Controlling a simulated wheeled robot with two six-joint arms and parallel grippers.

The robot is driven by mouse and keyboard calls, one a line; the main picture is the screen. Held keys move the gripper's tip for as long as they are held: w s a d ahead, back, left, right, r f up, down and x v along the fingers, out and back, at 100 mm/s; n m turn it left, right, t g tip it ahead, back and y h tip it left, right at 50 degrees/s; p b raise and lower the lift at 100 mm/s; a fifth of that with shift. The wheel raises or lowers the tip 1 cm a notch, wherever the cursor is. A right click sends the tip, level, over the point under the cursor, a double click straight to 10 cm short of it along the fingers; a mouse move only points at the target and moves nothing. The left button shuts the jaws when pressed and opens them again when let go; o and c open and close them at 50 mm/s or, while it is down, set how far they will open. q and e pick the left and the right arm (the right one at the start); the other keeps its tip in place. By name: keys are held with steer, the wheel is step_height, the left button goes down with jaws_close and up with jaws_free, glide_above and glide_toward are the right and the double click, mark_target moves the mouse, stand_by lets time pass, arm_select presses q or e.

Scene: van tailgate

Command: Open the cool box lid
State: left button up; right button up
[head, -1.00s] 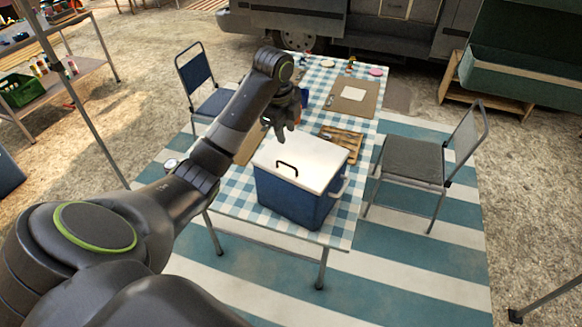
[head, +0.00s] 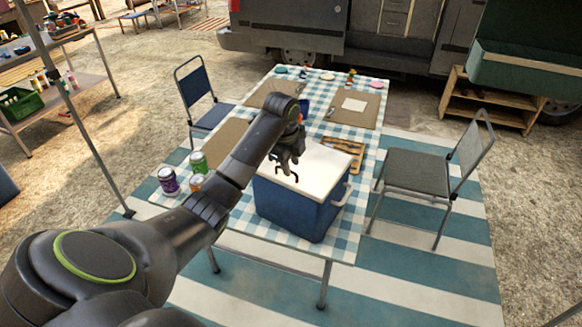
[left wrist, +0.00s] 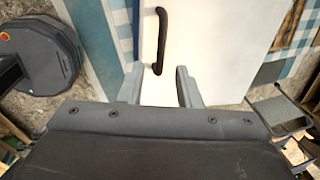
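The cool box (head: 297,211) has a blue body and a white lid (head: 322,172). It stands on the near part of the checked table, and its lid lies shut. My left gripper (head: 287,172) is over the lid's near left part, at the dark lid handle, which it partly hides. In the left wrist view, the black handle (left wrist: 161,40) stands out from the white lid (left wrist: 215,45). The two grey fingers of my left gripper (left wrist: 159,86) are apart, with the handle's lower end between them and no visible grip on it. My right gripper is out of view.
Several cans (head: 198,161) stand on the table left of the box, beside my left arm. A wooden cutlery tray (head: 345,150) lies behind the box. A grey chair (head: 415,172) is to the right and a blue chair (head: 197,95) at the back left.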

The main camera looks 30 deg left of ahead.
arm_select(q)
steer(key=shift+w+f, duration=0.15)
steer(key=shift+f, duration=0.6)
jaws_close()
